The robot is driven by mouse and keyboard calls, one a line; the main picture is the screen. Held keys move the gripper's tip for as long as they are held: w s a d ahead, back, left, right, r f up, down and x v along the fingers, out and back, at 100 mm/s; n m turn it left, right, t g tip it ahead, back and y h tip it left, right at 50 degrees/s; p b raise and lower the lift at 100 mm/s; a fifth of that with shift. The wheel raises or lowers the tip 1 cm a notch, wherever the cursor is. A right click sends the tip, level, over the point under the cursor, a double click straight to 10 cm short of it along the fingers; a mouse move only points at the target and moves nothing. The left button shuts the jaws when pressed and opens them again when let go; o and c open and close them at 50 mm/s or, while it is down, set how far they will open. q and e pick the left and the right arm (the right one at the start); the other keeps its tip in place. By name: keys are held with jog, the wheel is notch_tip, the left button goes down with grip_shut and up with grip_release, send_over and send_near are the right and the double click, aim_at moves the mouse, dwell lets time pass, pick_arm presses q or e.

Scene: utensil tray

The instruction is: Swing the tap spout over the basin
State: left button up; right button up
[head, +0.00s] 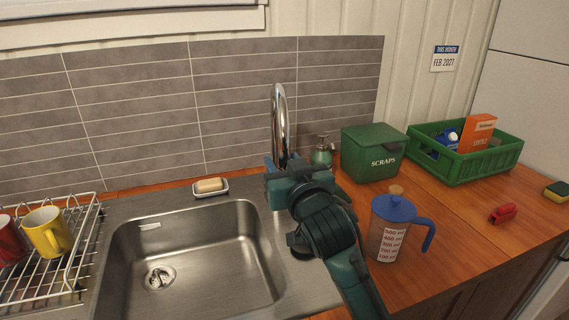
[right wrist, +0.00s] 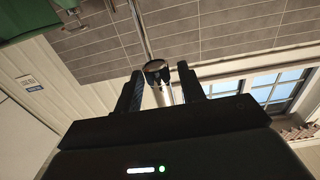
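The chrome tap spout (head: 279,112) arches up at the back right of the sink. It stands to the right of the steel basin (head: 205,250), and its lower part is hidden behind my right gripper (head: 287,172). In the right wrist view the fingers of my right gripper (right wrist: 160,86) are apart. The dark end of the spout (right wrist: 155,68) shows between and just beyond the fingertips, with gaps at the sides; I cannot tell whether a finger touches it. My left gripper is not in view.
A soap dish (head: 210,188) sits on the basin's back edge. A green soap dispenser (head: 322,153), the scraps box (head: 372,155) and a blue-lidded jug (head: 392,228) stand right of the tap. A dish rack (head: 85,245) with mugs is at left. The basin is empty.

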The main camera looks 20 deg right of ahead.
jog(key=shift+c, duration=0.4)
grip_shut()
jog(key=shift+w+a, duration=0.1)
